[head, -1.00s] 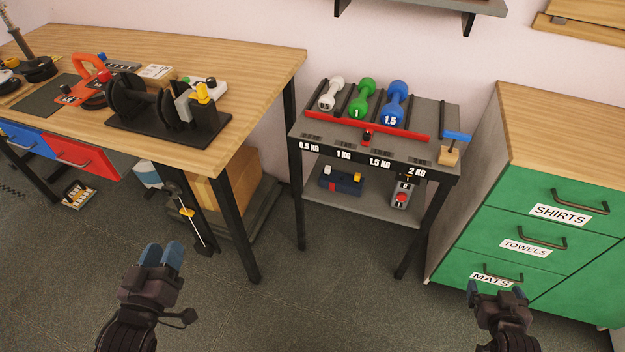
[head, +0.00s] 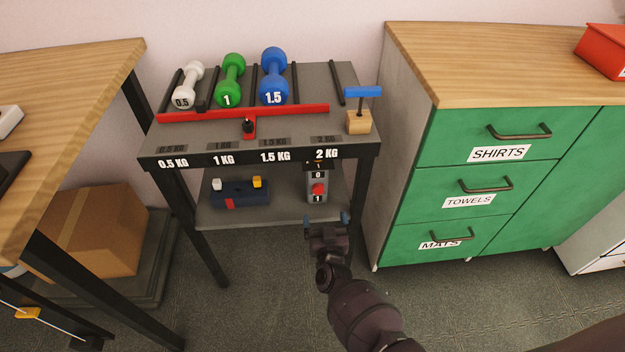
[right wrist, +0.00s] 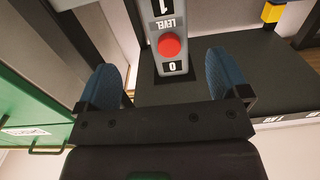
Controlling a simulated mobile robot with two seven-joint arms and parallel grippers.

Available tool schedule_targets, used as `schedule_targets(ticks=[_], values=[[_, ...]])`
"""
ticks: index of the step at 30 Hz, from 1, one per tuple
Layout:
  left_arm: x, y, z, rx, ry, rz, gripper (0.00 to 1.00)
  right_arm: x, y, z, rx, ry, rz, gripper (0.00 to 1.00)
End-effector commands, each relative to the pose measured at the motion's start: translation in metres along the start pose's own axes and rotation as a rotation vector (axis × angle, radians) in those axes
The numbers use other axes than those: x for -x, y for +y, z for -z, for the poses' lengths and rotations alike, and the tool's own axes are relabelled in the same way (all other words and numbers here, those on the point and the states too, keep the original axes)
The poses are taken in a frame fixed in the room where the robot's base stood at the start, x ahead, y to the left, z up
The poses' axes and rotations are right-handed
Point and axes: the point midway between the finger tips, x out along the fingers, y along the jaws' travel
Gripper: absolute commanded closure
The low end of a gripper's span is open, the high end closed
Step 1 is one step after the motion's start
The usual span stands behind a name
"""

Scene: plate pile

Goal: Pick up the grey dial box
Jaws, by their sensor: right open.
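The grey dial box (head: 317,187) stands on the lower shelf of the small rack, at its right end under the 2 KG label. It has a red knob and white 0 and 1 labels. My right gripper (head: 326,221) is open and empty, just in front of and below the box in the head view. In the right wrist view the box (right wrist: 173,68) shows beyond and between the two blue-padded fingers (right wrist: 165,78), upside down, with a LEVEL label. I cannot tell how far the fingers are from it. My left gripper is out of view.
The lower shelf (head: 240,213) also holds a dark blue box (head: 240,193) with coloured knobs, left of the dial box. The rack's upper shelf (head: 310,130) is above, with dumbbells. A green drawer cabinet (head: 400,215) stands close on the right.

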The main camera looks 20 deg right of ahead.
Motion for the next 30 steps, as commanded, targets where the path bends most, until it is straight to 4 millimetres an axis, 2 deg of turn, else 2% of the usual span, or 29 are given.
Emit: schedule_targets(ticks=[1, 2, 8, 15, 23, 30], values=[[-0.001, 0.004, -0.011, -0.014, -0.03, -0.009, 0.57, 0.001, -0.005, -0.013, 0.001, -0.006, -0.006, 0.06], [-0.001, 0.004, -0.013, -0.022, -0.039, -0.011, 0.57, 0.0, -0.008, -0.014, 0.001, -0.003, -0.009, 0.06], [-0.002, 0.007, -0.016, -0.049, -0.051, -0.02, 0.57, -0.018, -0.013, -0.013, 0.002, 0.011, -0.017, 0.06], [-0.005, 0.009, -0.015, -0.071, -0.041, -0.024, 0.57, -0.05, -0.012, -0.013, 0.003, 0.009, -0.016, 0.06], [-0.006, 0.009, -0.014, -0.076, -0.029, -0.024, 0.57, -0.066, -0.012, -0.011, 0.002, 0.011, -0.016, 0.06], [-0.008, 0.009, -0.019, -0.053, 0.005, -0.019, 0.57, -0.096, -0.01, -0.015, 0.003, 0.006, -0.016, 0.06]])
